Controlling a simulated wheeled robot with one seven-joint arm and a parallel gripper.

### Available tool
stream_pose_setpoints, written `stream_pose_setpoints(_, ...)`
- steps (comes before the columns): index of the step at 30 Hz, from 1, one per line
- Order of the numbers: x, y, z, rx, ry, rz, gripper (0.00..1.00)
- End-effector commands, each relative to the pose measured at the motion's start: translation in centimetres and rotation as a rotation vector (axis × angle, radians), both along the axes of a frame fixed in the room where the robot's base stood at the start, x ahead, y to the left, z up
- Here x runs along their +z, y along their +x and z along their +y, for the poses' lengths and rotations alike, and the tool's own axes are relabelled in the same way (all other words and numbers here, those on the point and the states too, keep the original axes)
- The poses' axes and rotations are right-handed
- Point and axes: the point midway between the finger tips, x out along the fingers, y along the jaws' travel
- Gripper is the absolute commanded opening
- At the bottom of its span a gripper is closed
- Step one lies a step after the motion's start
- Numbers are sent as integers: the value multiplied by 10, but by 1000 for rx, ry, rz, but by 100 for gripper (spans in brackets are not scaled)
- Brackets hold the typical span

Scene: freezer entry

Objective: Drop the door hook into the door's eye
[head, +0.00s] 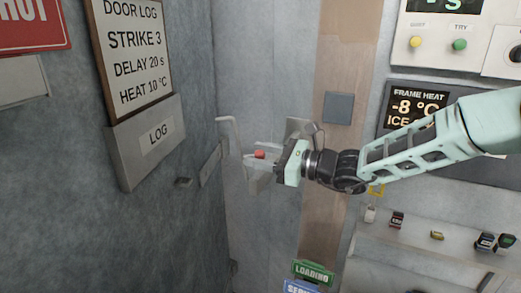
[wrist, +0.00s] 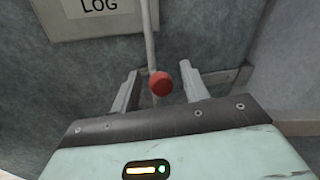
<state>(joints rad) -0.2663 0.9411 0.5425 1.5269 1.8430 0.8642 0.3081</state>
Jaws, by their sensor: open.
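The hook shows in the wrist view as a thin grey rod (wrist: 149,38) with a red knob (wrist: 160,84) at its near end. The red knob also shows in the head view (head: 259,154), at my gripper (head: 256,168). In the wrist view my gripper (wrist: 159,92) is open, with one finger on each side of the knob and visible gaps between. The grey door (head: 90,220) fills the left of the head view. A small dark fitting (head: 183,182) sticks out of it below the log box; I cannot tell whether it is the eye. The hook's far end is not clear.
The log box (head: 150,140) juts from the door, under a framed door log sign (head: 133,50). A control panel (head: 412,100) is behind my arm at right. A ledge (head: 415,255) below holds several small items. Small signs (head: 313,272) stand at bottom centre.

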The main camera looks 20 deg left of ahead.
Motion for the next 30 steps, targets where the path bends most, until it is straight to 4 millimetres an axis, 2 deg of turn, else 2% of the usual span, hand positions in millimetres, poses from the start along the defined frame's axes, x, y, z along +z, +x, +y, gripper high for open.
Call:
stream_pose_setpoints(8, 0, 0, 1, -1, 0, 0, 45)
stream_pose_setpoints(9, 0, 0, 1, -1, 0, 0, 40)
stream_pose_setpoints(13, 0, 0, 1, 0, 0, 0, 4)
stream_pose_setpoints(14, 0, 0, 1, 0, 0, 0, 0)
stream_pose_setpoints(23, 2, -2, 3, -1, -24, -6, 0)
stream_pose_setpoints(30, 7, -12, 13, 1, -135, -37, 0)
